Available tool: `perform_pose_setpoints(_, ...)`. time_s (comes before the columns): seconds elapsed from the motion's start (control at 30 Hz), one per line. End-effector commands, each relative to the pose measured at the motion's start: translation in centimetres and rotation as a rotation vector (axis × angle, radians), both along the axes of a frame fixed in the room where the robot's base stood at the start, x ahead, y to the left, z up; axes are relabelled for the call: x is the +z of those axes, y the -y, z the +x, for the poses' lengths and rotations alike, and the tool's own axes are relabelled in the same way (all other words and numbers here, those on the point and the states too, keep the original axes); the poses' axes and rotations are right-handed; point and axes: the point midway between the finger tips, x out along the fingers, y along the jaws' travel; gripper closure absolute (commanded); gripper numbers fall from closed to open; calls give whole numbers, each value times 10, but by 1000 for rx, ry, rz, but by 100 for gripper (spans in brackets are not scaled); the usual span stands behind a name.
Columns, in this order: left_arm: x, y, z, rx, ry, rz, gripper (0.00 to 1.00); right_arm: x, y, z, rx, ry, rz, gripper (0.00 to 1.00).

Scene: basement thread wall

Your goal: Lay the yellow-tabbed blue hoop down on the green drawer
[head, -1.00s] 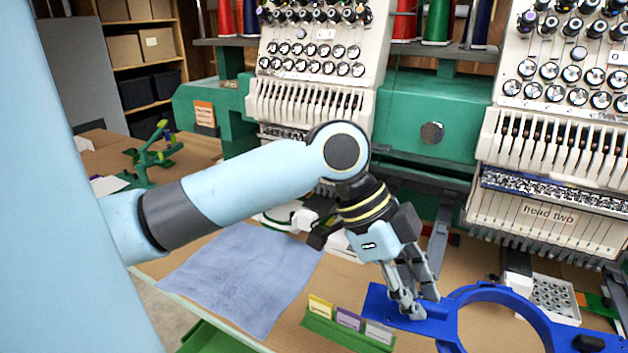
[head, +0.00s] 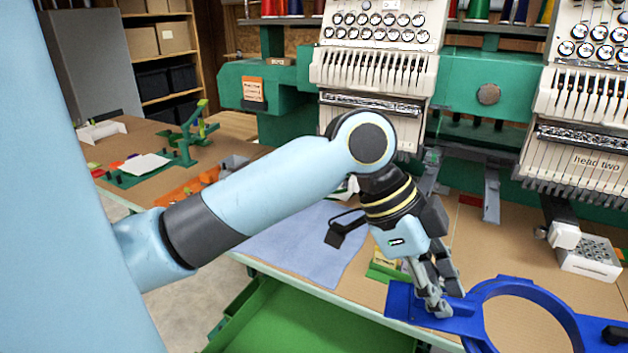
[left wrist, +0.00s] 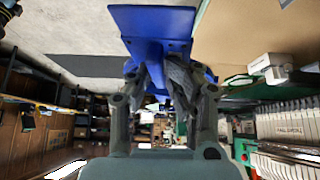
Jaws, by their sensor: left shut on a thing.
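The blue hoop (head: 476,326) is a flat ring with a broad plate at its left end. My left gripper (head: 438,308) is shut on that plate and holds the hoop roughly level, over the table's front edge. The hoop's right side runs out of the head view, and I see no yellow tab on it. The left wrist view shows the blue plate (left wrist: 155,22) between the fingers. The green drawer (head: 310,322) stands open below the table's front edge, left of the hoop and lower. My right gripper is not in view.
A blue-grey cloth (head: 300,246) lies on the table (head: 500,240) behind the drawer. A small green card holder (head: 384,272) is partly hidden behind my gripper. The green embroidery machine (head: 480,95) stands at the back. A white box (head: 590,260) sits at right.

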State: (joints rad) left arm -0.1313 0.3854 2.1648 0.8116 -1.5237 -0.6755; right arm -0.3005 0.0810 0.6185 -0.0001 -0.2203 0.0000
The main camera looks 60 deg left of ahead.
Motion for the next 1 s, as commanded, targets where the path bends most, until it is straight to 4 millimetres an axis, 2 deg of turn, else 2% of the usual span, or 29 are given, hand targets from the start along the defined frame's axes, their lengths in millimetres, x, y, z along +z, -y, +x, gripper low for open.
perform_pose_setpoints(0.03, -12, 3, 2, 7, 3, -3, 100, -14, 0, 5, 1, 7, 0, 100)
perform_pose_setpoints(0.17, -28, 10, 8, 37, 3, -2, 100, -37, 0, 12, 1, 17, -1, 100)
perform_pose_setpoints(0.27, -45, 15, 14, 72, 4, -3, 100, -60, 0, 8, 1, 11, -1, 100)
perform_pose_setpoints(0.4, -76, 22, 22, 161, 1, -1, 100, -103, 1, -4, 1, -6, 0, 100)
perform_pose_setpoints(0.53, -98, 22, 28, 276, -3, -1, 100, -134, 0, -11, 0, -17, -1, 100)
perform_pose_setpoints(0.7, -108, 14, 29, 424, -4, -3, 100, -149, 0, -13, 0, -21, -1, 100)
perform_pose_setpoints(1.0, -105, 9, 29, 483, -2, -2, 100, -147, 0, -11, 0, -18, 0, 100)
